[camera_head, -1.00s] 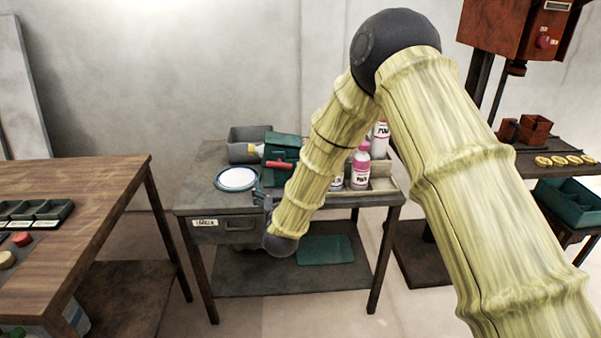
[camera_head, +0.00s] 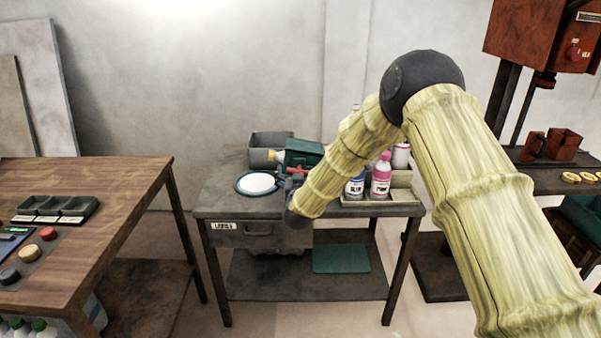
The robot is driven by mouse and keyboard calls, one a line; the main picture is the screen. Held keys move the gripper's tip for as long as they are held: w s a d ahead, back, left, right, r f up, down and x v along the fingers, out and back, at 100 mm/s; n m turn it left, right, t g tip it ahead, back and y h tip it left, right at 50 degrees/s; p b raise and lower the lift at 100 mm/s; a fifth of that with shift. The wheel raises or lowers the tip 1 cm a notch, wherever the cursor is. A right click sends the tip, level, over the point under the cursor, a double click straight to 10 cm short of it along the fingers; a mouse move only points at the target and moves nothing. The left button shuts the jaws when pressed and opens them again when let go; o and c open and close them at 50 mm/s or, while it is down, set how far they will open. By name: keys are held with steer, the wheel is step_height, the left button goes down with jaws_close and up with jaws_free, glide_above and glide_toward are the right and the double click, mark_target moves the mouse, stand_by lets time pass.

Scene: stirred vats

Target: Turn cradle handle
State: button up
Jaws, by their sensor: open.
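The green cradle (camera_head: 305,150) stands at the back of the grey bench in the middle, with a yellow-tipped bottle (camera_head: 277,156) lying in it. Its red handle (camera_head: 296,170) shows on the near side, close to the left edge of my forearm. My forearm slants down in front of the bench. Its dark wrist joint (camera_head: 297,218) hangs before the bench's front edge, below the handle in the picture.
A round white dish (camera_head: 256,184) lies left of the cradle, with a grey bin (camera_head: 268,142) behind. Blue-labelled (camera_head: 355,185) and pink (camera_head: 381,176) bottles stand right of my forearm. A wooden table (camera_head: 80,200) is at left, a red machine (camera_head: 545,35) at right.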

steer(key=shift+w, duration=0.1)
steer(key=c, duration=0.8)
steer(key=shift+o, duration=0.3)
steer(key=shift+d, duration=0.1)
steer(key=shift+m, duration=0.3)
steer(key=m+b, duration=0.1)
steer(key=m, duration=0.1)
steer(key=shift+m, duration=0.4)
steer(key=m+b, duration=0.2)
steer(key=m, duration=0.2)
steer(key=shift+b, duration=0.3)
steer(key=m+b, duration=0.2)
steer(key=m, duration=0.3)
steer(key=shift+w+r+m+b, duration=0.1)
steer(key=shift+r+m+b, duration=0.05)
steer(key=shift+m+b, duration=0.15)
steer(key=shift+r+m+b, duration=0.15)
steer(key=shift+m+b, duration=0.55)
steer(key=shift+m, duration=0.7)
